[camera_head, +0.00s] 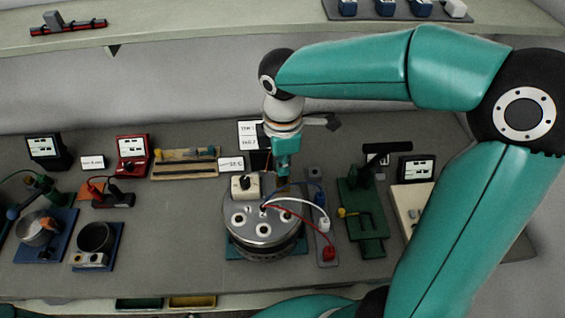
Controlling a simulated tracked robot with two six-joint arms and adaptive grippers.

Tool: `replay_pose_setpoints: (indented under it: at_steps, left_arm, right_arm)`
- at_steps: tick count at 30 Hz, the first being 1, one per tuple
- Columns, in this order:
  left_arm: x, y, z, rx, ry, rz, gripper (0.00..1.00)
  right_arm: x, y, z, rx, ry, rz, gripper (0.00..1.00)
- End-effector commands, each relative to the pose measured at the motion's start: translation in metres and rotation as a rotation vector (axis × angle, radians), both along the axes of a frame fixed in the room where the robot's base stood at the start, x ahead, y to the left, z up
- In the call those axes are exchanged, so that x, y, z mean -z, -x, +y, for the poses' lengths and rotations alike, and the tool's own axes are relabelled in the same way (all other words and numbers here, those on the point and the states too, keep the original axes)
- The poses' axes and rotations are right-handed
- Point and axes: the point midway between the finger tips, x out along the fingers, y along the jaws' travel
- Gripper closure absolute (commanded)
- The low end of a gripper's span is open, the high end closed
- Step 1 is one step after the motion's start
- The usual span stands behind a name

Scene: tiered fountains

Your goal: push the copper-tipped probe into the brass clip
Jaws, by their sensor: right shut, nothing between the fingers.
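My right arm reaches in from the right, and its gripper (283,184) points down just behind the round metal-topped apparatus (262,226). The gripper is small here; it is shut with nothing held. Red, white and blue leads run from the apparatus to a narrow grey strip (327,246) on its right. A green stand (366,222) beside that strip carries a small yellow, brass-like piece (342,212); I cannot tell whether this is the brass clip. I cannot pick out the copper-tipped probe for certain. My left gripper is not in view.
A white block with a black knob (245,187) is at the apparatus's back left. Two pots on blue bases (57,248) (110,261), a wooden rack (185,163) and meters (132,156) (416,168) line the bench. Bare bench lies left of the apparatus.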

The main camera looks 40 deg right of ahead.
Motion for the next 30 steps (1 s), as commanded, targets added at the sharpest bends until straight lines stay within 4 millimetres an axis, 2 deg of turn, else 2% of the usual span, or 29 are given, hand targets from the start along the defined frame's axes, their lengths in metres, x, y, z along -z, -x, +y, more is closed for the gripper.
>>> replay_pose_setpoints:
  at_steps: [12, 20, 23, 30]
  left_arm:
    - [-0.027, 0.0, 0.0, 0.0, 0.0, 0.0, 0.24]
    - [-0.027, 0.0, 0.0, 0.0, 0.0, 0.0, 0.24]
    - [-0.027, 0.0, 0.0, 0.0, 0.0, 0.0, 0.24]
    - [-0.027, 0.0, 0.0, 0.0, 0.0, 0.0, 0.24]
  right_arm:
    - [-0.031, 0.0, 0.0, 0.0, 0.0, 0.0, 1.0]
    - [-0.04, -0.001, 0.0, 0.0, 0.0, -0.003, 1.0]
    - [-0.054, -0.001, 0.0, 0.0, 0.001, -0.004, 1.0]
    - [-0.102, -0.001, 0.0, 0.001, -0.001, -0.005, 1.0]
